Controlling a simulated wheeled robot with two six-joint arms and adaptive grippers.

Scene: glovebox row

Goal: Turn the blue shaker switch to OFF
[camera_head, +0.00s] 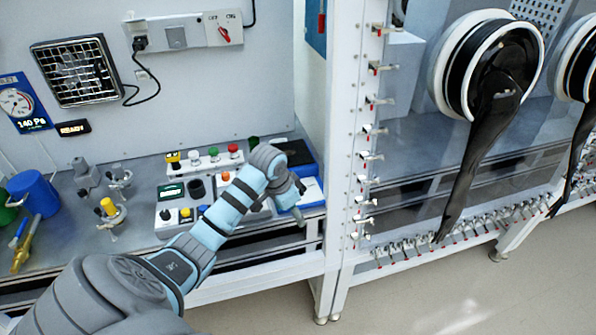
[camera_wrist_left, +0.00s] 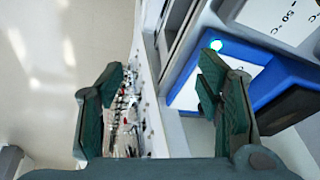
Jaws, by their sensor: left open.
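A blue device with a white panel (camera_head: 312,188) sits at the right end of the bench, partly behind my left gripper (camera_head: 300,202). In the left wrist view, a blue housing (camera_wrist_left: 272,92) with a white face and a lit teal lamp (camera_wrist_left: 216,44) lies beyond the right finger. A dark block (camera_wrist_left: 292,108) stands at its lower right; I cannot tell whether it is the switch. My left gripper, also in the left wrist view (camera_wrist_left: 163,98), is open and empty, near the device's front edge. My right gripper is not in view.
Control boxes with coloured buttons (camera_head: 212,160) stand left of the gripper. A white frame post (camera_head: 340,150) with several clamps rises close on the right. A wall panel (camera_head: 190,33) carries a red switch (camera_head: 224,34). The floor in front is clear.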

